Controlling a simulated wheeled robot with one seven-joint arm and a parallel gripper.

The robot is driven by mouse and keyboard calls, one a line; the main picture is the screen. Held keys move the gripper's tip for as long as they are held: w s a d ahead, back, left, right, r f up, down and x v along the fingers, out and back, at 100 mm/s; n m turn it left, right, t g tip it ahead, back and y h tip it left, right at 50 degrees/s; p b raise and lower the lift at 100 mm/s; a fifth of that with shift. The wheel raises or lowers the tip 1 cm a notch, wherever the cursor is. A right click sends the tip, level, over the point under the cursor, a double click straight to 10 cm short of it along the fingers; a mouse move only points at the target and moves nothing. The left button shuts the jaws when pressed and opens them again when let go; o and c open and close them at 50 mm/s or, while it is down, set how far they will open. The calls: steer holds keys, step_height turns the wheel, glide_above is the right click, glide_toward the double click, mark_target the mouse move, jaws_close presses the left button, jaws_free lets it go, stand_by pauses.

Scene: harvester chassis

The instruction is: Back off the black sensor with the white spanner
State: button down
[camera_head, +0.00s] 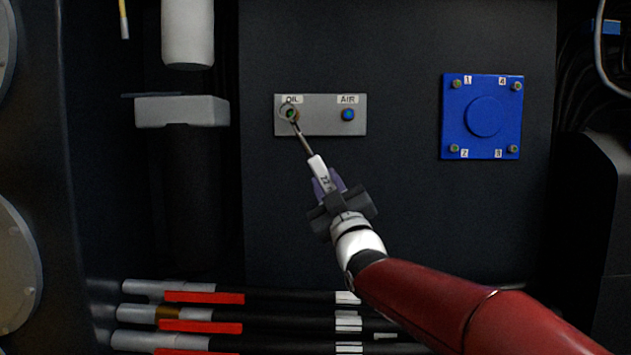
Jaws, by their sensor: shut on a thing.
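My gripper (326,184) is shut on the white handle of the spanner (319,167), below the grey sensor plate. The spanner's thin metal shaft points up and left, and its ring end lies over the sensor marked OIL (290,114). A green centre shows inside the ring. I cannot tell whether the ring is seated around the sensor or just in front of it. A second sensor, marked AIR (348,115), has a blue centre and stands clear to the right. The OIL sensor's body is mostly hidden by the ring, so its black colour cannot be made out.
The grey plate (325,127) is on a dark upright panel (400,220). A blue square cover (484,117) with numbered corner bolts is to the right. A grey bracket (182,111) and white cylinder (188,35) are to the left. Several red-marked hoses (205,297) run below.

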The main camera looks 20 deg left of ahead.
steer(key=shift+w+a+r, duration=0.1)
stand_by(0.4)
steer(key=w, duration=0.1)
steer(key=w+p, duration=0.1)
steer(key=w, duration=0.2)
steer(key=shift+w+a+f, duration=0.15)
steer(key=shift+a+f, duration=0.05)
steer(key=shift+a, duration=0.15)
steer(key=shift+b, duration=0.45)
stand_by(0.6)
steer(key=shift+w, duration=0.1)
stand_by(0.5)
